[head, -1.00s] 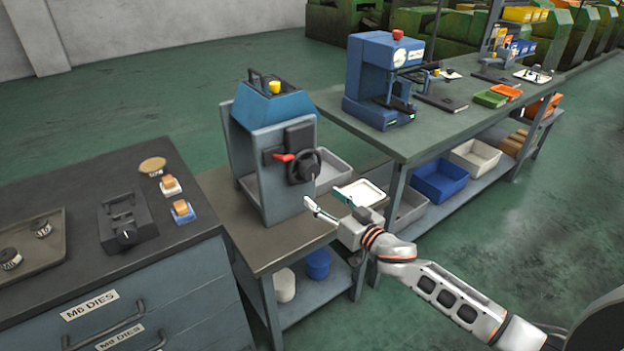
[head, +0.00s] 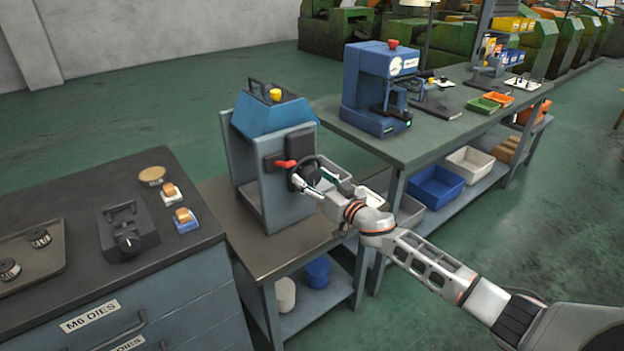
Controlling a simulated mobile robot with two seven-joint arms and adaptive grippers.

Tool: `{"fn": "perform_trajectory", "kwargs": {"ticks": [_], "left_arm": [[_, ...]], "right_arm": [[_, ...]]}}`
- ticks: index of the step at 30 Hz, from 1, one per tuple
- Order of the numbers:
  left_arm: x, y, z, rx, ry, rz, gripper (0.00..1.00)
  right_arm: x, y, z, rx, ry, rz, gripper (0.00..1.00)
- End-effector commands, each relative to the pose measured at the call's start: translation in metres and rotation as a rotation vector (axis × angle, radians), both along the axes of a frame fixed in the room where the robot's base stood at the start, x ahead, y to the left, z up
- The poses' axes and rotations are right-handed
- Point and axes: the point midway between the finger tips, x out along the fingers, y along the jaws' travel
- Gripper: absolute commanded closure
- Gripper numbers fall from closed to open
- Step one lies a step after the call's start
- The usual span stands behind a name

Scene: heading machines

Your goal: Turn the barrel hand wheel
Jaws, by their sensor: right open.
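The barrel hand wheel (head: 309,160) is a dark round wheel on the front of the blue-grey machine (head: 258,202), which stands on a low bench. A red lever (head: 286,164) sits just left of the wheel. My right gripper (head: 304,178) is open at the wheel's lower front, its fingers overlapping the wheel in the picture. The gripper hides the lower part of the wheel, and I cannot tell whether the fingers touch the rim. My left gripper is not in view.
A drawer cabinet (head: 150,310) with a black block (head: 128,228) and a tray (head: 30,250) stands at the left. A green-topped bench (head: 440,140) with a blue press (head: 375,88) stands at the right. A yellow button (head: 275,94) tops the machine.

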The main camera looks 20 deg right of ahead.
Motion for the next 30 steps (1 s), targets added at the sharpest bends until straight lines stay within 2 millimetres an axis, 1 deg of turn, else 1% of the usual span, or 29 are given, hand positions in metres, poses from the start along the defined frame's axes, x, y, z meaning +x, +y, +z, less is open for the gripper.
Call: {"fn": "perform_trajectory", "kwargs": {"ticks": [3, 9, 10, 11, 12, 14, 23, 30], "left_arm": [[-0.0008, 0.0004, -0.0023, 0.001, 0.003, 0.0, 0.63], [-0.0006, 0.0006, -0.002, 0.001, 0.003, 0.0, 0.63], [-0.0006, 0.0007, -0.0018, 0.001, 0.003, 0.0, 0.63], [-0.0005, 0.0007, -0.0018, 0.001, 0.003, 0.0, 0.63], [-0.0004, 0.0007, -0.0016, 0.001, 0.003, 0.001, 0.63], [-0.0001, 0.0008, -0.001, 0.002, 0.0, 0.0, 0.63], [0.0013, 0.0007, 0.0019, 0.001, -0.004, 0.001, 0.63], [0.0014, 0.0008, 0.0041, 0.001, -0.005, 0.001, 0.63]], "right_arm": [[0.0033, 0.0021, 0.0002, 0.001, 0.0, 0.001, 0.42], [0.0034, 0.0019, 0.0002, 0.001, 0.0, 0.001, 0.42], [0.0034, 0.0019, 0.0003, 0.001, 0.0, 0.001, 0.48], [0.0033, 0.0017, 0.0003, 0.001, 0.0, 0.001, 0.55], [0.0033, 0.0017, 0.0003, 0.001, 0.0, 0.001, 0.66], [0.0033, 0.0016, 0.0003, 0.001, 0.0, 0.001, 0.81], [0.0033, 0.0016, 0.0004, -0.014, -0.005, 0.0, 0.81], [0.0031, 0.0013, 0.0003, -0.106, -0.038, -0.001, 0.81]]}}
